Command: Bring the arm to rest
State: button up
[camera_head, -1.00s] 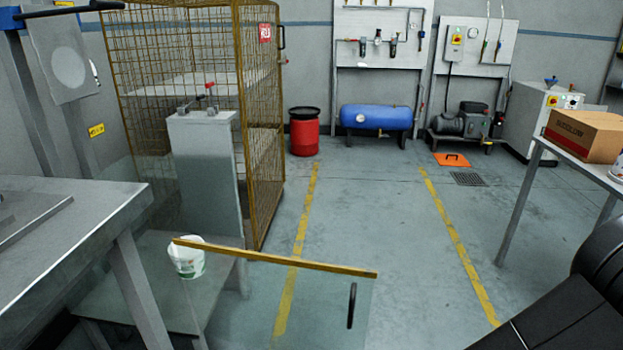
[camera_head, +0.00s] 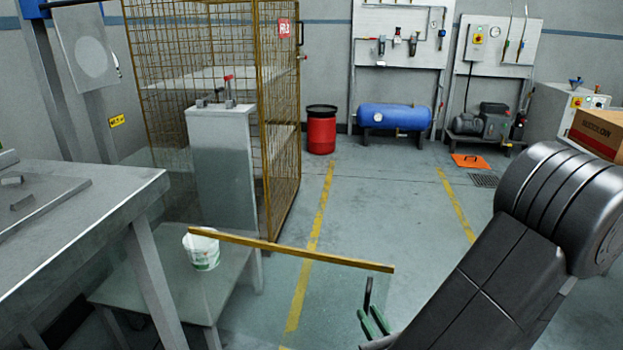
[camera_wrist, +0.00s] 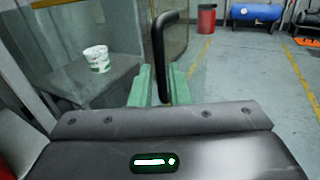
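My gripper (camera_head: 374,322) shows its green fingers at the lower middle of the head view, at the end of my dark arm. They are close by the lower end of a black handle (camera_head: 367,292) on a clear panel with a yellow-brown top rail (camera_head: 290,250). In the wrist view the fingers (camera_wrist: 161,86) stand apart, with the black handle (camera_wrist: 158,50) in line with the narrow gap between them. Whether they touch or grip it I cannot tell.
A grey table (camera_head: 110,205) stands at left, with a low stand (camera_head: 160,290) holding a white bucket (camera_head: 203,250). A wire cage (camera_head: 275,130) and a grey pedestal (camera_head: 222,160) are behind. A cardboard box (camera_head: 598,132) is at right. Open floor lies beyond the panel.

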jog(key=shift+x, duration=1.3)
